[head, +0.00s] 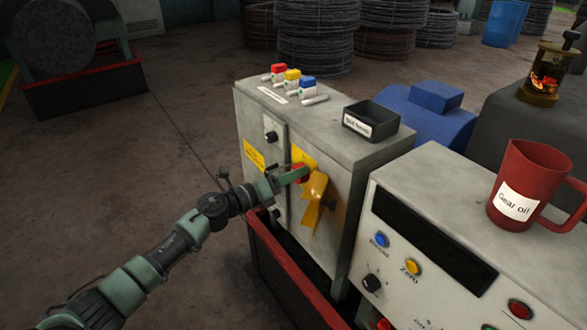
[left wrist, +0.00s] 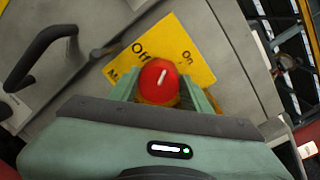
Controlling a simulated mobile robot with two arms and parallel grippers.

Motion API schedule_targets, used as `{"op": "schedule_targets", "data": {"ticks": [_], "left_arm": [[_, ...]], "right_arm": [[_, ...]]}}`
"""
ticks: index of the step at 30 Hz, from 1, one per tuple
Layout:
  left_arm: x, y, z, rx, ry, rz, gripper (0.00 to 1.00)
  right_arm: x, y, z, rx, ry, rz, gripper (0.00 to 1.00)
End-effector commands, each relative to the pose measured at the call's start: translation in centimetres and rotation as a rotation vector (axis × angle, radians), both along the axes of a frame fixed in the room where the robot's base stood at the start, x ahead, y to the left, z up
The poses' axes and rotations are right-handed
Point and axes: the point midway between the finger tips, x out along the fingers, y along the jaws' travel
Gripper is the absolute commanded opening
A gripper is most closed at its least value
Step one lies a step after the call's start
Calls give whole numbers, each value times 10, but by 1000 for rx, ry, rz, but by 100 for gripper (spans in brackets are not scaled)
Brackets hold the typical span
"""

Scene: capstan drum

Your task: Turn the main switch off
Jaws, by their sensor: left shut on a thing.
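The main switch is a red round knob (left wrist: 159,82) on a yellow plate (left wrist: 200,70) on the front of a grey cabinet (head: 258,125). In the left wrist view the word "Off" shows on the plate up and left of the knob; other lettering is partly hidden. A white mark on the knob leans slightly right of straight up. My left gripper (left wrist: 163,92) has its fingers on both sides of the knob and is shut on it. In the head view my left gripper (head: 288,176) reaches the knob from the left, and its fingers partly cover it. My right gripper is out of view.
A yellow bracket-like part (head: 316,203) sticks out just right of the knob. A black box (head: 370,121) and coloured tags stand on the cabinet. A panel with buttons (head: 440,240) and a red mug (head: 528,180) are at right.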

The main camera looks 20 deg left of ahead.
Motion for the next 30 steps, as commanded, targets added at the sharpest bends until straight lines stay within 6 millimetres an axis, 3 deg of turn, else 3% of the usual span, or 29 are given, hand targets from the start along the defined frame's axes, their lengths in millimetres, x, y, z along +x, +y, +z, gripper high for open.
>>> {"op": "schedule_targets", "data": {"ticks": [15,30], "left_arm": [[2,3,3,-388,302,6,7],[3,4,0,-701,546,6,7]], "right_arm": [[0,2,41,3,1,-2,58],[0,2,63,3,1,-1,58]]}}
